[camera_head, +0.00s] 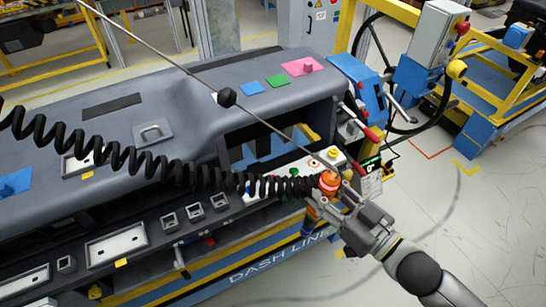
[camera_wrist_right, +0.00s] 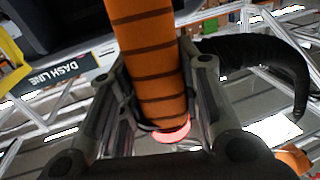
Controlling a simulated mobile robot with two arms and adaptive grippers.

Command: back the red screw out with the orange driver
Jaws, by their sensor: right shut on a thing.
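My right gripper (camera_head: 340,196) is at the front edge of the dashboard, right of its middle. It is shut on the orange driver (camera_head: 329,182), whose top shows with a black coiled cord running left from it. In the right wrist view the driver (camera_wrist_right: 150,70) has dark rings and stands between the two fingers (camera_wrist_right: 160,85), with a glowing red ring (camera_wrist_right: 172,132) near it at the bottom. I cannot make out the red screw for certain. The driver's tip is hidden. My left gripper is out of view.
The grey dashboard (camera_head: 110,105) fills the left and middle. A white panel with an orange-red button (camera_head: 314,163) and a yellow button (camera_head: 333,152) is just behind the driver. The black coiled cord (camera_head: 150,165) and a thin line with a black ball (camera_head: 227,97) cross above the dashboard.

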